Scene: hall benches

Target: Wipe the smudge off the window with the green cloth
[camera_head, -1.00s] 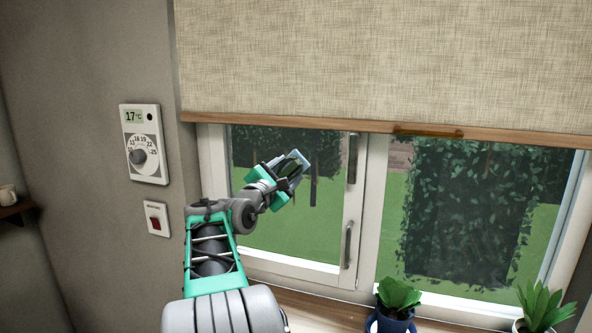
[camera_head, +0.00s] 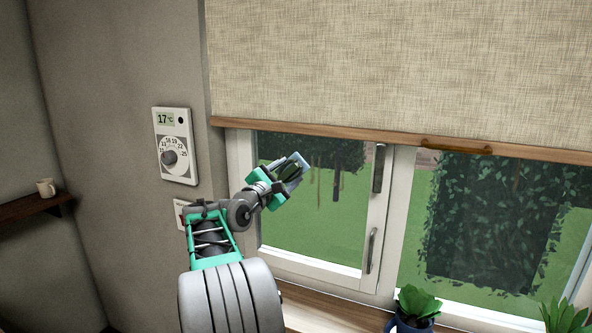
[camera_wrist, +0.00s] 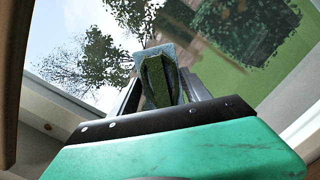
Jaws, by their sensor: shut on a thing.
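My gripper (camera_head: 291,170) is shut on the green cloth (camera_wrist: 157,82), which is bunched and dark between the fingers in the wrist view. A pale blue-grey patch shows around the cloth at the fingertips; I cannot tell what it is. In the head view my gripper is in front of the upper left part of the left window pane (camera_head: 318,225). I cannot tell whether the cloth touches the glass. I cannot make out the smudge for certain; dark shapes and hedge behind the glass confuse the view there.
A woven blind (camera_head: 400,70) with a wooden bottom bar hangs over the window top. A thermostat (camera_head: 174,146) is on the wall at left. Window handles (camera_head: 371,250) stick out right of the pane. A potted plant (camera_head: 416,305) stands on the sill. A shelf (camera_head: 35,207) holds a mug (camera_head: 46,188).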

